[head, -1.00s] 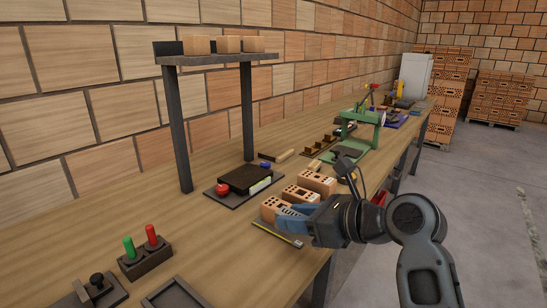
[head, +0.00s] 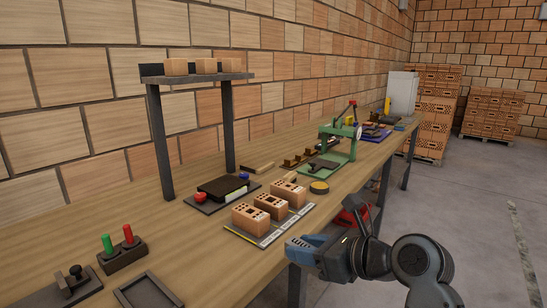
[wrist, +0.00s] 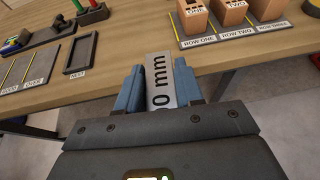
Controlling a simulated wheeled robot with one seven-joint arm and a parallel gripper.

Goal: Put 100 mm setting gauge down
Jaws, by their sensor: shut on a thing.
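My gripper (head: 303,250) has blue fingers and hangs just off the front edge of the bench, in front of the brick rows. In the wrist view my gripper (wrist: 161,88) is shut on a flat, light grey setting gauge (wrist: 162,84). Black lettering ending in "0 mm" shows on the gauge, part of it cut off by the gripper body. The gauge stands between the two fingers, which touch it on both sides. I cannot make it out in the head view.
Bricks (head: 270,205) stand on a plate (wrist: 205,41) marked with rows. A small empty tray (wrist: 82,50) and a plate marked OVER (wrist: 28,70) lie on the wooden bench (head: 190,255). A yellow-topped disc (head: 319,187) and green press (head: 345,135) stand farther along. Bare bench lies left of the bricks.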

